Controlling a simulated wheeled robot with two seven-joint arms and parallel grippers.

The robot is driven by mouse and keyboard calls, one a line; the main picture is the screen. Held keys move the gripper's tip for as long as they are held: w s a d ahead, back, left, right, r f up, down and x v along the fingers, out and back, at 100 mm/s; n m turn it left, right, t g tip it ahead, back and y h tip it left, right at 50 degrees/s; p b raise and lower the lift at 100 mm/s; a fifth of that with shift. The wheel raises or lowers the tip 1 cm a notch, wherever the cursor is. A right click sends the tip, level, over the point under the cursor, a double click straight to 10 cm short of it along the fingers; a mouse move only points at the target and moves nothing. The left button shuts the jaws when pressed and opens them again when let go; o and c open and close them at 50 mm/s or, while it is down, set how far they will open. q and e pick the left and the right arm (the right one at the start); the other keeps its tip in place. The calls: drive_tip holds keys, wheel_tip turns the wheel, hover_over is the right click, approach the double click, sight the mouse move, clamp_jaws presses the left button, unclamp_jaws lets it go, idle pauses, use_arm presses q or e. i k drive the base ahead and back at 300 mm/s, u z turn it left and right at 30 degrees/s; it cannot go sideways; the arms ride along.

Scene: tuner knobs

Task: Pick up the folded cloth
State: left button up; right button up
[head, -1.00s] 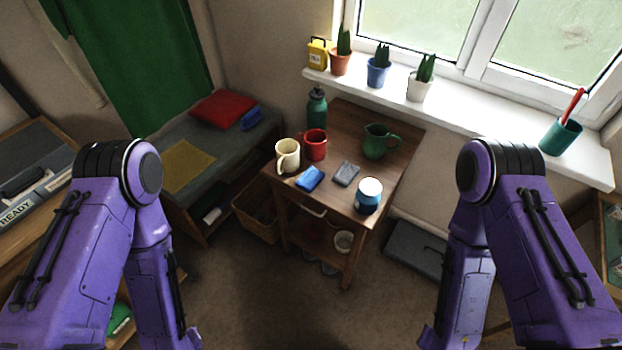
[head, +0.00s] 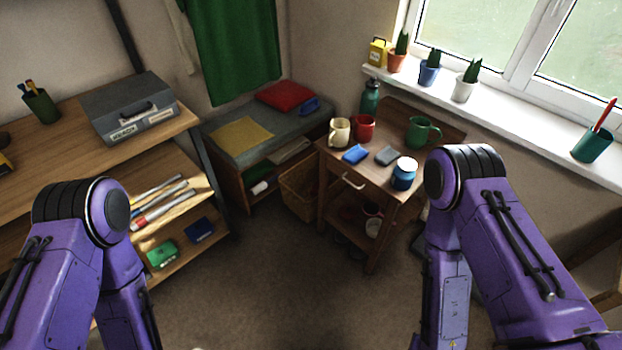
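A small grey folded-looking piece (head: 386,156) lies flat on the small wooden table (head: 400,118). A blue piece (head: 355,154) of similar size lies just left of it. A flat yellow cloth (head: 241,135) lies on the grey bench top to the left. I cannot tell for sure which of these is the folded cloth. My two purple arms hang at the left and right of the view. Both grippers are below the picture edge and out of sight.
The table also bears a cream mug (head: 339,132), a red mug (head: 364,127), a green jug (head: 420,131), a teal bottle (head: 370,97) and a blue jar (head: 403,174) with a white lid. A wicker basket (head: 299,192) stands left of it. Shelves (head: 180,128) fill the left. The floor in front is clear.

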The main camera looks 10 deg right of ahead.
sight(355, 154)
drive_tip(key=u, duration=0.25)
drive_tip(key=k, duration=0.35)
drive_tip(key=z, duration=0.85)
drive_tip(key=i, duration=1.4)
drive_tip(key=u, duration=0.6)
